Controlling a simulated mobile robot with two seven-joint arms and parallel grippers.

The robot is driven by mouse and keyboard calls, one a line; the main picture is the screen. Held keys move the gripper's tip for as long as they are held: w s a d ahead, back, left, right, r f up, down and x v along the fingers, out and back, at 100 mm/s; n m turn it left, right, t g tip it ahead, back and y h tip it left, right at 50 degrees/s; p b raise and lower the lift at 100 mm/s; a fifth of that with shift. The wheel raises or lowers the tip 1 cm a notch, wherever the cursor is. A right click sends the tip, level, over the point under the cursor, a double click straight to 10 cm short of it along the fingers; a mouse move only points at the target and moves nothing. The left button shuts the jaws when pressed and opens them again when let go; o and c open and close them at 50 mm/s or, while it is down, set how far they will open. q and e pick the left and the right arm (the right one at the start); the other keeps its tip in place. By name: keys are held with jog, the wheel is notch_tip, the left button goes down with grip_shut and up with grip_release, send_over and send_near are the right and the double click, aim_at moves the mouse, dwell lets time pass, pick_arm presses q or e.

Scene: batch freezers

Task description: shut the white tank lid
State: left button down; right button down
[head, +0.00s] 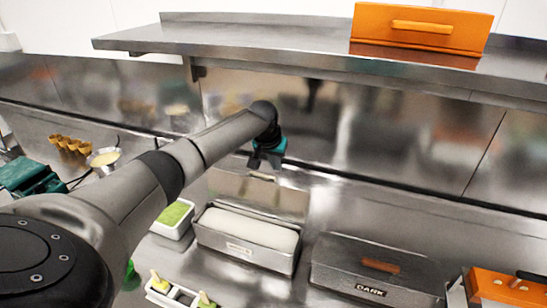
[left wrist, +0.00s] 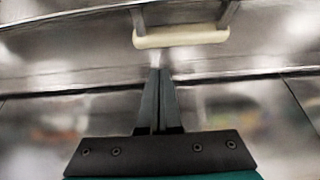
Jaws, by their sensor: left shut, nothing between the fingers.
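The white tank (head: 243,258) is a steel box on the counter with a white surface inside and a label on its front. Its lid (head: 282,198) is open, standing up along the tank's back edge. The lid's cream handle (head: 262,177) is near its top edge; it also shows in the left wrist view (left wrist: 180,37). My left gripper (head: 256,162) is shut and empty, just above the handle in the head view. In the left wrist view the closed fingertips (left wrist: 160,72) point toward the handle with a small gap in the picture. Contact cannot be told. My right gripper is not in view.
The tank labelled DARK (head: 340,256) stands to the right with its lid down. A tray of green contents (head: 174,215) is close on the left. A steel shelf (head: 230,42) with an orange box (head: 420,27) hangs above. A metal bowl (head: 103,160) and cones (head: 70,145) are far left.

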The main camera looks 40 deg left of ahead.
aim_at(258, 190)
pick_arm(q)
jog(key=shift+s+d+r+p, duration=0.2)
jog(key=shift+s+p, duration=0.1)
jog(key=shift+s, duration=0.35)
jog(key=shift+s+d+r+p, duration=0.2)
jog(key=shift+s+p, duration=0.1)
jog(key=shift+s, duration=0.3)
jog(key=shift+s+d+r+p, duration=0.2)
jog(key=shift+s+p, duration=0.1)
jog(key=shift+s, duration=0.35)
jog(key=shift+w, duration=0.1)
